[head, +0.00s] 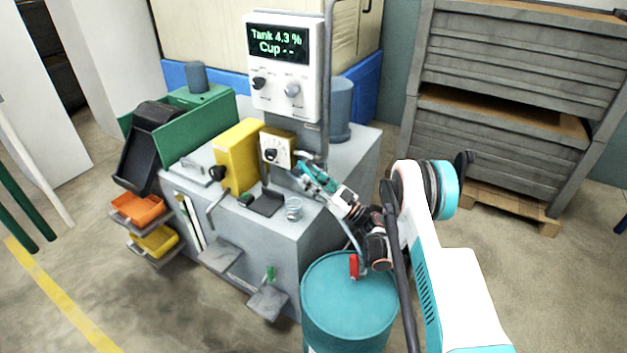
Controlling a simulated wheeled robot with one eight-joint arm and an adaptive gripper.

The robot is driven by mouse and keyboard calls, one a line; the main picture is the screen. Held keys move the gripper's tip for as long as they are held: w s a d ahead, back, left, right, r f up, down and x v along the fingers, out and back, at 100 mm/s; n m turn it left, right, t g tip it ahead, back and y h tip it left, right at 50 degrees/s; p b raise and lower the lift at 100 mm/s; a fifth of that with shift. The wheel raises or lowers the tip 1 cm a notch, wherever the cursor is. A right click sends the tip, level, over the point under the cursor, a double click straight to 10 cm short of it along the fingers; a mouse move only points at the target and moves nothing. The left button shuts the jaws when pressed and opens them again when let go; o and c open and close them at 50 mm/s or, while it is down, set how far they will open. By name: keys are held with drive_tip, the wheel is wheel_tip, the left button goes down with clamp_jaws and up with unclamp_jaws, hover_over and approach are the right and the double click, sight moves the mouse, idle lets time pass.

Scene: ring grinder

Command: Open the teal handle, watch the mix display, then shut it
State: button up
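The mix display (278,43) is a dark screen at the top of a white panel; it reads "Tank 4.3 %" and "Cup - -". My gripper (318,180) reaches in from the right over the bench top, just right of the small white dial box. Teal parts show at its tip, by the foot of the grey pipe. I cannot tell which of them is the teal handle and which is gripper, or whether they touch. The fingers are too small and overlapped to show whether they are open or shut. A small clear cup (293,208) stands on the bench below the tip.
A teal drum (350,310) with a red lever (354,265) stands under my arm. A yellow box (237,158) and a green machine (185,125) are on the grey bench (345,150). Two pedals stick out at its front. Racks stand at right.

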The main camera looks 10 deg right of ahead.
drive_tip(key=v, duration=0.7)
drive_tip(key=shift+d+f, duration=0.15)
drive_tip(key=shift+d, duration=0.05)
